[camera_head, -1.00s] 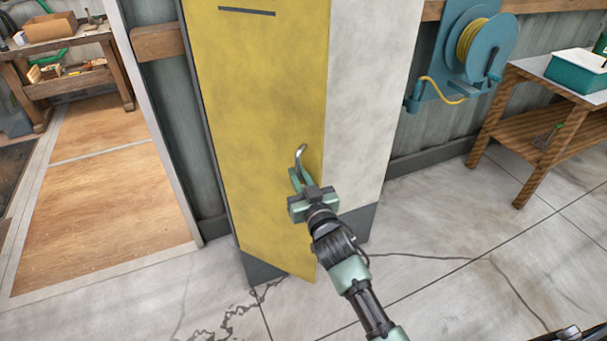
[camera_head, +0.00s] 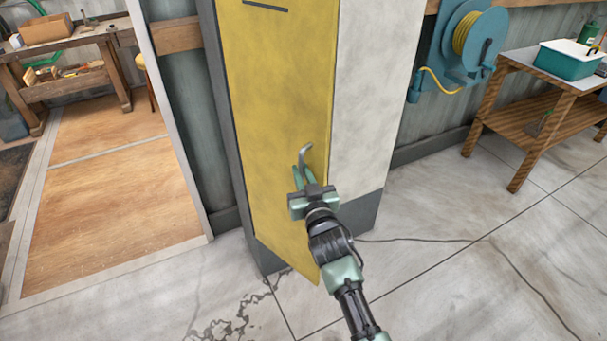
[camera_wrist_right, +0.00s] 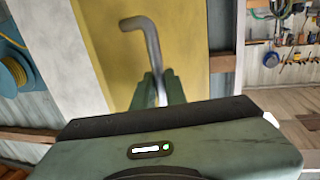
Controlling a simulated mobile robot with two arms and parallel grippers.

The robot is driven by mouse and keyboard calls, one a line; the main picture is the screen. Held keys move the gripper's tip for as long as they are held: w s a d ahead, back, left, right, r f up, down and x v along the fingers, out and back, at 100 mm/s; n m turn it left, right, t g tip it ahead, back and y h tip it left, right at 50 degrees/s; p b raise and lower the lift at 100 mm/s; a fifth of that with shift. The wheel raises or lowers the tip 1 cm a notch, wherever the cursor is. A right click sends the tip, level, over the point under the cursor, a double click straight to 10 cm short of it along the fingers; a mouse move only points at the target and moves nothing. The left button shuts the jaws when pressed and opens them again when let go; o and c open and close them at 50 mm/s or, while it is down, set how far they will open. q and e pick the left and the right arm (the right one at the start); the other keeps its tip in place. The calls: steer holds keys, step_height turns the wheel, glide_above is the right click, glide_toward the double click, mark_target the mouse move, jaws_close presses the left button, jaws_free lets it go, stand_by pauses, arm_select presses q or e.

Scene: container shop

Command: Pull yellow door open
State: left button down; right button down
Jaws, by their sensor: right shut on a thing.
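The yellow door (camera_head: 280,120) is the tall front panel of a cabinet with a pale side (camera_head: 375,90). The door appears slightly ajar, its lower right corner standing out past the grey cabinet base. A bent grey metal handle (camera_head: 306,153) sits near its right edge; the handle also shows in the wrist view (camera_wrist_right: 150,45). My right gripper (camera_head: 302,178) is shut on the handle's lower part, and its green fingers (camera_wrist_right: 158,92) close around it in the wrist view. The exact contact is partly hidden by the fingers. My left gripper is not in view.
A doorway with a wood floor (camera_head: 110,210) lies to the left, with a workbench (camera_head: 75,60) beyond. A blue hose reel (camera_head: 465,45) hangs on the wall at right, near a wooden table (camera_head: 535,105). A dark cable (camera_head: 420,240) crosses the open concrete floor.

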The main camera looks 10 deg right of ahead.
steer(key=shift+w+r, duration=0.1)
steer(key=shift+r, duration=0.15)
steer(key=c, duration=1.7)
jaws_free()
steer(key=shift+a, duration=0.1)
steer(key=shift+w+a+f, duration=0.1)
steer(key=shift+f, duration=0.1)
steer(key=shift+s+f, duration=0.1)
steer(key=shift+s, duration=0.25)
steer(key=s+b, duration=0.1)
steer(key=s, duration=0.6)
steer(key=shift+s+d, duration=0.1)
steer(key=shift+d, duration=0.1)
